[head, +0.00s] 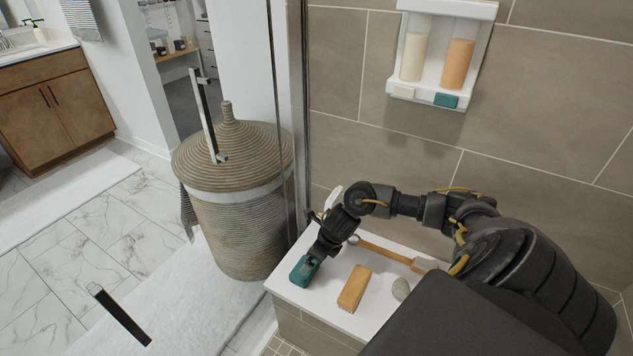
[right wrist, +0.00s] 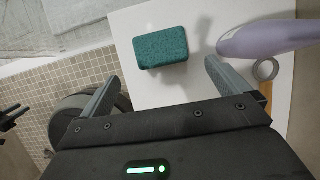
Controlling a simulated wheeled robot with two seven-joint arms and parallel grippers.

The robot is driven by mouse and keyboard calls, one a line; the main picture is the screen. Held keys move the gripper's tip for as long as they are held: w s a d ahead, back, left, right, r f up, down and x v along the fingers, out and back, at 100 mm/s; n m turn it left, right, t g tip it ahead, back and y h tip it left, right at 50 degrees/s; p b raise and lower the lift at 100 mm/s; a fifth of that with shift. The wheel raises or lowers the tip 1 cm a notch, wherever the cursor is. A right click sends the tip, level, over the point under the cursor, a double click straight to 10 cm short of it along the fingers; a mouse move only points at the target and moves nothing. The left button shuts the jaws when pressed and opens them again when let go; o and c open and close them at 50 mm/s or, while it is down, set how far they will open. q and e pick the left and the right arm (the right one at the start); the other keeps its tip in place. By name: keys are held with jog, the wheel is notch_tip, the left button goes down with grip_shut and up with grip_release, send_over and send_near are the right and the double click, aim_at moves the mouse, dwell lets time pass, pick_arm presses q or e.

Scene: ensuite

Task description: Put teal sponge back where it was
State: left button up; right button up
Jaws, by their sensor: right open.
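The teal sponge (head: 303,271) lies on the left end of the white bench top (head: 330,316), partly covered by my right gripper in the head view. In the right wrist view the teal sponge (right wrist: 161,46) sits just ahead of the fingertips, with a visible gap on each side. My right gripper (right wrist: 162,72) is open and empty. My left gripper is not in view.
On the bench lie an orange-tan block (head: 354,289), a long wooden brush (head: 391,255) and a grey stone (head: 401,289). A lilac bottle (right wrist: 268,38) stands close to the right finger. A lidded wicker basket (head: 238,215) stands left, beyond the glass with its handles.

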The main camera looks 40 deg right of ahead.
jog(key=s+a+f+m+t+y, duration=0.1)
jog(key=a+f+m+y, duration=0.1)
jog(key=a+m, duration=0.6)
jog(key=s+a+f+m+t+y, duration=0.1)
jog(key=a+f+m+t, duration=0.15)
jog(key=a+m, duration=0.55)
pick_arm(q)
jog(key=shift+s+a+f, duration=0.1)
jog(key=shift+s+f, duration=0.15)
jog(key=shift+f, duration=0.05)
pick_arm(e)
jog(key=s+d+f+m+g+h, duration=0.1)
jog(key=s+f+m+g+h, duration=0.3)
jog(key=s+f+m, duration=1.7)
jog(key=shift+s+f+g, duration=0.7)
jog(key=shift+s+g, duration=0.15)
jog(key=shift+s, duration=0.3)
jog(key=shift+d, duration=0.1)
